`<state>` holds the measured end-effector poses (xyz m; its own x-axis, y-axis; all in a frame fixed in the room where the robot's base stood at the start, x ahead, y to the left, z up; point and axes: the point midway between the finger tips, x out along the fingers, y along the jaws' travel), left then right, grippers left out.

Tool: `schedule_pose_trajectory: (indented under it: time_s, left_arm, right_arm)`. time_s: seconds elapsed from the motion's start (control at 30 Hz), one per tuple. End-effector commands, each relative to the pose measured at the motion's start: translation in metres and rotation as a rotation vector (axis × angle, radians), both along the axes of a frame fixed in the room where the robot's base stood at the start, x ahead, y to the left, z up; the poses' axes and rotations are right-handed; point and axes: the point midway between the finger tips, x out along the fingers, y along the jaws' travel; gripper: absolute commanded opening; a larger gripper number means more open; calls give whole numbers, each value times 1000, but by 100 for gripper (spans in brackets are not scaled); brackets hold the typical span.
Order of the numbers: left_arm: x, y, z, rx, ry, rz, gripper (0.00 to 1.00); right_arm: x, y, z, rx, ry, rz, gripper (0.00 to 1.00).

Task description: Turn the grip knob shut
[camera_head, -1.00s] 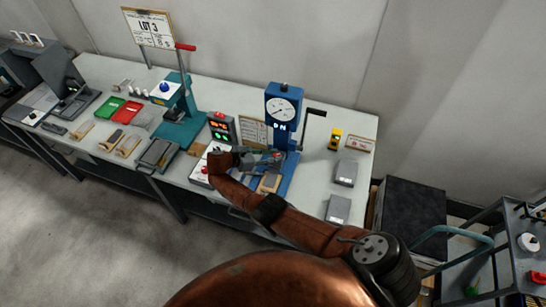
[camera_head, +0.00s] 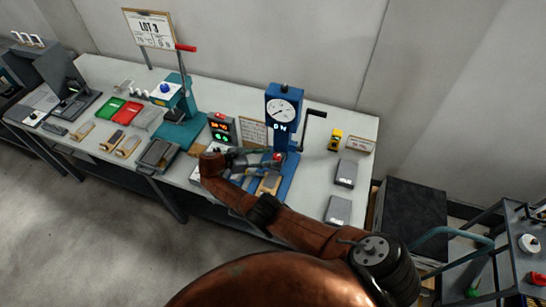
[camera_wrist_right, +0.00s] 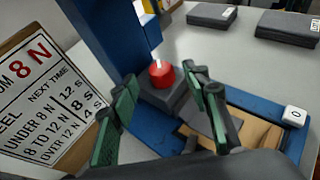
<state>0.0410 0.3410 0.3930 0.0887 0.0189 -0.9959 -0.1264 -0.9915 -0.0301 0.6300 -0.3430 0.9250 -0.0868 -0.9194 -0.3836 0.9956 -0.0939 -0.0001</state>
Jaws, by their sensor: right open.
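The red grip knob (camera_wrist_right: 162,74) stands on a dark block on the base of the blue gauge stand (camera_wrist_right: 100,45) in the right wrist view. In the head view the knob (camera_head: 277,157) shows small at the foot of the stand, below its round dial (camera_head: 284,110). My right gripper (camera_wrist_right: 163,88) is open, with its green-padded fingers spread left and right of the knob's line. It looks empty, and the knob appears just beyond the fingertips; I cannot tell whether they touch it. In the head view my right gripper (camera_head: 262,158) reaches in low from the left of the stand. My left gripper is not in view.
A printed card (camera_wrist_right: 45,95) stands close left of the fingers. A tan pad (camera_wrist_right: 255,135) and a small white block (camera_wrist_right: 295,116) are at right. Grey boxes (camera_head: 346,172) lie right of the stand. A crank (camera_head: 314,115) sticks out from it.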

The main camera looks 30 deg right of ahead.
Motion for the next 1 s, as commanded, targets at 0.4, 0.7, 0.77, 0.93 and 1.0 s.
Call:
schedule_pose_trajectory:
  time_s: [0.4, 0.7, 0.77, 0.93, 1.0]
  left_arm:
    - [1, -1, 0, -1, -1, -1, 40]
    - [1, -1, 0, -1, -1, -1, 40]
    - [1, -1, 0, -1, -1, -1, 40]
    - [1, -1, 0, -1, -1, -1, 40]
    - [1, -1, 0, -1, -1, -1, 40]
  right_arm:
    - [7, 71, 30, -2, 0, 1, 43]
    - [7, 81, 34, -1, 0, -1, 43]
    - [7, 81, 34, -1, 0, -1, 43]
    - [7, 81, 34, -2, 0, 0, 43]
    - [7, 80, 34, -2, 0, 0, 43]
